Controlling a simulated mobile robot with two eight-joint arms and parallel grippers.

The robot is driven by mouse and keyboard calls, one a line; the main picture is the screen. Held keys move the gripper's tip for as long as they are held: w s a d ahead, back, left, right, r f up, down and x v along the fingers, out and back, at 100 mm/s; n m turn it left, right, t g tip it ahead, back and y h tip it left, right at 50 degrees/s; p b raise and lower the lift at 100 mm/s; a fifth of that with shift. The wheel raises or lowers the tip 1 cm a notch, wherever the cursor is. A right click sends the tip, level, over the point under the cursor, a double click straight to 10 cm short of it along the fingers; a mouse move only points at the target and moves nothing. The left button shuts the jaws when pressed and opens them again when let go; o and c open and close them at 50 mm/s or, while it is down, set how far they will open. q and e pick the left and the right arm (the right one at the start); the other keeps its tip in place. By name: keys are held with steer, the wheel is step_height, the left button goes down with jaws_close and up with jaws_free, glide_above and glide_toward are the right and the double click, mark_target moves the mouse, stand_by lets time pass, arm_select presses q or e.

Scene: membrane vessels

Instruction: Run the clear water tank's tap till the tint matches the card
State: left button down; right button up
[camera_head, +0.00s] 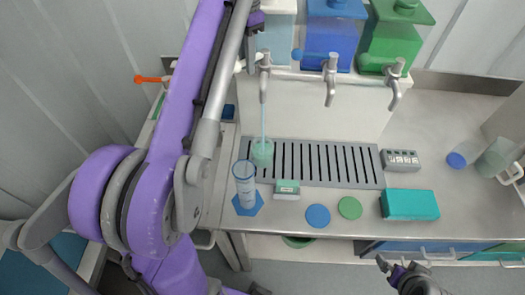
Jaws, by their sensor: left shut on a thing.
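The clear water tank (277,37) stands at the back, left of the blue and green tanks. Its tap (264,75) is running: a thin pale stream (263,120) falls into a small vessel (262,152) of pale green liquid on the slotted drain tray (352,183). A small white block with a green face (287,187), seemingly the tint card, stands just in front of the vessel. My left gripper (250,55) is at the clear tank's tap, shut on what appears to be its handle; the fingertips are hardly visible. My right gripper (402,268) is low at the right, away from everything; its jaws are unclear.
The blue tank (333,38) and green tank (394,42) have taps over the tray. A tall cylinder (245,185) stands close left of the vessel. Blue (317,216) and green discs (350,208), a teal box (410,204) and a grey device (401,160) occupy the counter.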

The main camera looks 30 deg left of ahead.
arm_select(q)
steer(key=w+a+m+p, duration=0.1)
steer(key=m, duration=0.2)
steer(key=a+m, duration=0.1)
steer(key=m, duration=0.2)
steer(key=w+a+m+p, duration=0.1)
steer(key=m, duration=0.2)
steer(key=shift+w+r+p, duration=0.1)
steer(key=shift+w+p, duration=0.2)
steer(key=shift+p, duration=0.05)
steer(key=c, duration=1.2)
jaws_free()
steer(key=o, duration=0.4)
steer(key=shift+w+a, duration=0.15)
arm_select(e)
steer(key=r, duration=0.1)
steer(key=w+r, duration=0.2)
steer(key=r, duration=0.1)
